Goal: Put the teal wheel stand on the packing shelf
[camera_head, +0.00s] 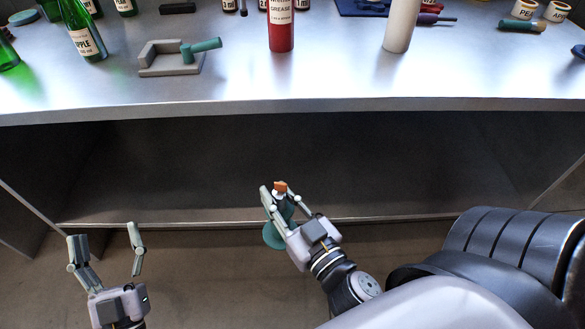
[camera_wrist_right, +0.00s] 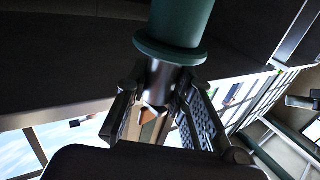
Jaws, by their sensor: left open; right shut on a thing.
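The teal wheel stand (camera_head: 273,237) is in my right gripper (camera_head: 281,196). Its teal round part shows below the fingers and a small orange part sticks out above them. In the right wrist view the teal stand (camera_wrist_right: 181,25) shows a wide rim and a dark shiny neck between the fingers, with orange beyond. The fingers hide part of it. My right gripper is shut on it, in front of the low shelf (camera_head: 190,210) under the bench. I cannot tell whether this is the packing shelf. My left gripper (camera_head: 105,240) is open and empty at the lower left.
The bench top (camera_head: 340,85) overhangs the low shelf, which looks empty. On the bench stand green bottles (camera_head: 85,35), a grey tray (camera_head: 170,68) with a teal-handled tool, a red grease bottle (camera_head: 281,35) and a white cylinder (camera_head: 400,25). Side panels close the shelf's ends.

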